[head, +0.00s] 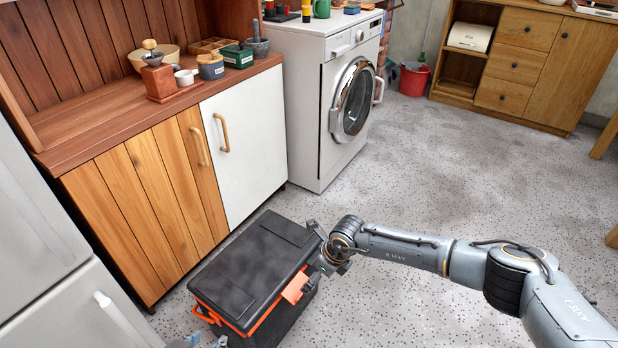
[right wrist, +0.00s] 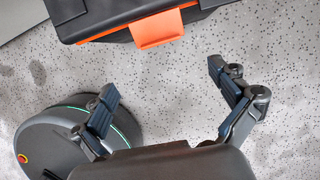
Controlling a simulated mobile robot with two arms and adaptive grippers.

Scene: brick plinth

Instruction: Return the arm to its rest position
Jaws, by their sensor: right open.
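My right arm reaches in from the right in the head view. Its gripper (head: 322,254) is beside the right side of a black toolbox (head: 250,262) with orange trim. In the right wrist view the right gripper (right wrist: 163,78) is open, with only bare floor between its fingers. The toolbox (right wrist: 90,12) and its orange latch (right wrist: 158,28) show beyond the fingertips, apart from them. The toolbox lid looks shut. Of my left gripper (head: 205,342), only a small part shows at the bottom edge of the head view, near the toolbox's front, so its jaws are unclear.
A wooden cabinet (head: 150,215) with a white door stands behind the toolbox, small kitchenware on top. A washing machine (head: 310,130) stands beyond it. A red bucket (head: 413,80) and a wooden sideboard (head: 515,65) are at the back. The speckled floor (head: 450,170) is clear in the middle.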

